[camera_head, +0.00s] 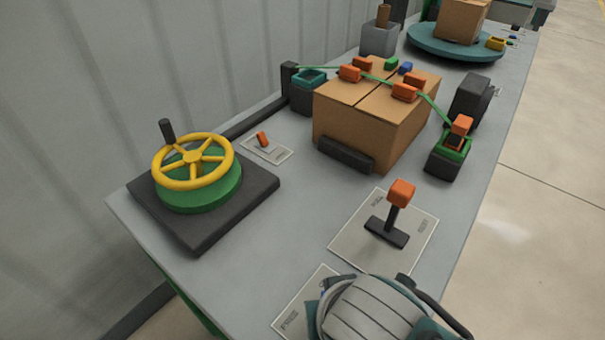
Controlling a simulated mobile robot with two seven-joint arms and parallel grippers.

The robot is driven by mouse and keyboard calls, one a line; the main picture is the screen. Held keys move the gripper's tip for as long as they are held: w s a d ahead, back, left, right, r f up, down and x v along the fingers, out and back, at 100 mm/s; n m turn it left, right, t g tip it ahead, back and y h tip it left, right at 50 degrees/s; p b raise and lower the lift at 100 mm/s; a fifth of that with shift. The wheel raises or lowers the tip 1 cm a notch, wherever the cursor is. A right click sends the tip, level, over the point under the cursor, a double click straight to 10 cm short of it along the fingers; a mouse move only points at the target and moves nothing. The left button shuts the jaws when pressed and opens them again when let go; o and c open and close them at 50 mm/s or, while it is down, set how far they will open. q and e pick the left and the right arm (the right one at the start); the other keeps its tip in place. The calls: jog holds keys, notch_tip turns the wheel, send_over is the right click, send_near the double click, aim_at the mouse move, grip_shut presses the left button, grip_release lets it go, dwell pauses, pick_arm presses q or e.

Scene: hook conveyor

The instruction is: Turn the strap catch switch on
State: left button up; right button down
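A small orange toggle switch (262,139) stands on a pale labelled plate (279,154) beside the yellow handwheel. It looks tilted, but its labels are too small to read, so I cannot tell its setting or whether it is the strap catch switch. A larger lever with an orange knob (401,193) rises from a black slot on another labelled plate (346,241) nearer the front. I cannot tell which of the two controls is the strap catch switch. Neither of my grippers can be made out in the view.
A yellow handwheel (194,157) sits on a dark base at left. A cardboard box (345,124) with a green strap and orange clips stands mid-table. A green-topped block (446,160) is right of it. A rounded grey-and-teal object (371,312) covers the front edge. A teal turntable (427,45) is behind.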

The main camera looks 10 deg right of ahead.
dwell(0.5)
jog(key=c, duration=0.8)
grip_release()
jog(key=p+v, duration=0.3)
jog(key=v, duration=0.7)
jog(key=shift+p, duration=0.4)
jog(key=shift+a, duration=0.15)
